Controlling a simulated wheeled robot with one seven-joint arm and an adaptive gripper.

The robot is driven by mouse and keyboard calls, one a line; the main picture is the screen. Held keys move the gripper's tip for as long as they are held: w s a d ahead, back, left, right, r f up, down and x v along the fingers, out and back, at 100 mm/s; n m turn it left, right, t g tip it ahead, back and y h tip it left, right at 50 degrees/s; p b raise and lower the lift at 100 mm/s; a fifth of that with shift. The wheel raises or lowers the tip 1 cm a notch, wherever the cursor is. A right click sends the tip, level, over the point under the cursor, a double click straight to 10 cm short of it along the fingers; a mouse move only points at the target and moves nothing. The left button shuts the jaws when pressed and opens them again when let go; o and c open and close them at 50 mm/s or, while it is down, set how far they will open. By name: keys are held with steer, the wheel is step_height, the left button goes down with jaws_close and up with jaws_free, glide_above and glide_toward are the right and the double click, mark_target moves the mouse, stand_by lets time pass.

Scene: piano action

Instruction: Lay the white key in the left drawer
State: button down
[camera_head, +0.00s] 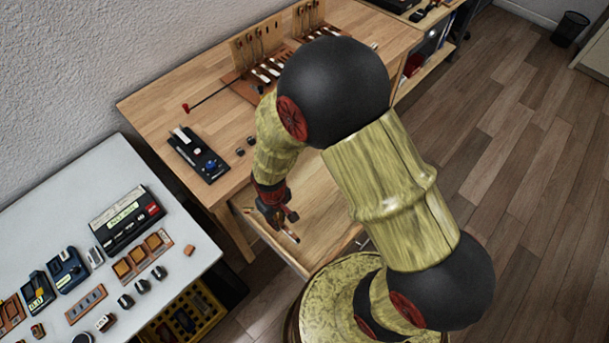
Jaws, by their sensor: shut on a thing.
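An open wooden drawer (325,222) juts out from the front of the wooden workbench, at its left part. My gripper (276,221) points down over the left side of this drawer. It is shut on a small, slim piece with a pale end, which looks like the white key (293,238). Much of the piece is hidden by the fingers. I cannot tell whether it touches the drawer floor. My arm hides the drawer's right side.
The workbench (165,104) carries a black tray (198,153), a rack of white and dark keys (262,74) and tool boards (255,45). A grey table (60,214) with several devices stands at left. The drawer floor around the gripper looks mostly clear.

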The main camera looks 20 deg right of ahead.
steer(key=b, duration=0.3)
glide_toward(305, 210)
steer(key=s+a+r, duration=0.1)
steer(key=s+a, duration=0.1)
steer(key=a, duration=0.2)
steer(key=d+f, duration=0.1)
steer(key=w+d+f, duration=0.1)
steer(key=d+f+b, duration=0.1)
steer(key=shift+w+f, duration=0.25)
steer(key=shift+w+d+f, duration=0.1)
steer(key=shift+d+f, duration=0.2)
steer(key=shift+f, duration=0.05)
steer(key=shift+w+d+f+b, duration=0.15)
steer(key=shift+f+b, duration=0.75)
steer(key=shift+f, duration=0.75)
steer(key=shift+f, duration=0.2)
steer(key=c, duration=1.8)
jaws_free()
steer(key=shift+c, duration=0.2)
steer(key=shift+o, duration=0.5)
steer(key=shift+r, duration=0.1)
